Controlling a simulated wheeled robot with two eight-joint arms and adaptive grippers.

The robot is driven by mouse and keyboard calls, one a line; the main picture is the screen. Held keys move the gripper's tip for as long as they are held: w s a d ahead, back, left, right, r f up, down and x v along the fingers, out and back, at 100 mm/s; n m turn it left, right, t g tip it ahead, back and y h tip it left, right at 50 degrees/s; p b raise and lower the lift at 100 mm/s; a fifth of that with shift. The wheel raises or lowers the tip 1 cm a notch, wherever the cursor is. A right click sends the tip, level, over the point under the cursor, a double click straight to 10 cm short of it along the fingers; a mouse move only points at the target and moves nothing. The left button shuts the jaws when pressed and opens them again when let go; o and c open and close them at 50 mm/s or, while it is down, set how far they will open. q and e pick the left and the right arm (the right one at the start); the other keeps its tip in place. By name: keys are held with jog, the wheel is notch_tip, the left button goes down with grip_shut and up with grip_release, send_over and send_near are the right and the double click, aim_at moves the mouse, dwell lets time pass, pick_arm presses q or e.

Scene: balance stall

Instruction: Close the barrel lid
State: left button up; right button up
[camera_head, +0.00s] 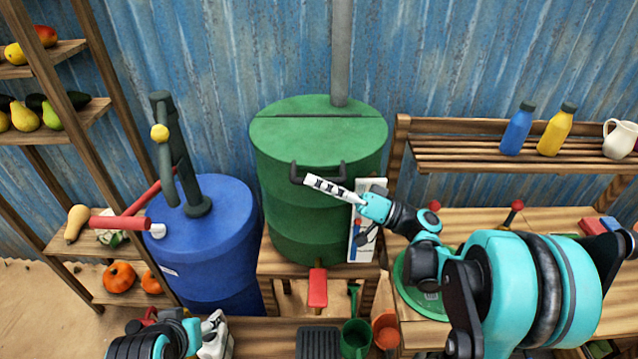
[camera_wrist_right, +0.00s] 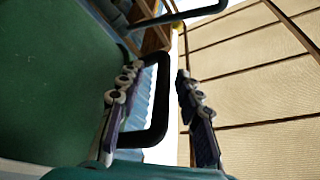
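The green barrel (camera_head: 318,225) stands on a low wooden stand. Its green lid (camera_head: 318,140) lies flat across the top, with a straight hinge line towards the back; I see no gap at the rim. A black handle (camera_head: 298,175) sticks out at the lid's front; it also shows in the right wrist view (camera_wrist_right: 160,105). My right gripper (camera_head: 310,182) is at this handle, fingers pointing left. In the right wrist view its fingers (camera_wrist_right: 155,85) are apart, with part of the handle between them. My left gripper (camera_head: 222,325) is low at the bottom left, away from the barrel, its fingers partly unclear.
A blue barrel (camera_head: 215,255) with a hand pump (camera_head: 180,165) stands close on the left. A grey pipe (camera_head: 341,50) rises behind the lid. A shelf with bottles (camera_head: 518,130) is at right. A red pedal-like piece (camera_head: 317,288) and green pot (camera_head: 356,338) are in front.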

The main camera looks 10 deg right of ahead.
jog(key=v, duration=1.2)
jog(key=shift+f, duration=0.1)
jog(key=s+a+f+m+g+h, duration=0.2)
jog(key=a+f+m+g+h, duration=0.15)
jog(key=a+f+h, duration=0.6)
jog(key=s+d+f+h, duration=0.3)
jog(key=s+d+h, duration=0.3)
jog(key=s+h, duration=0.3)
jog(key=shift+s+f+t, duration=0.25)
jog(key=shift+s+t, duration=0.1)
jog(key=shift+s, duration=0.55)
jog(key=shift+m, duration=0.25)
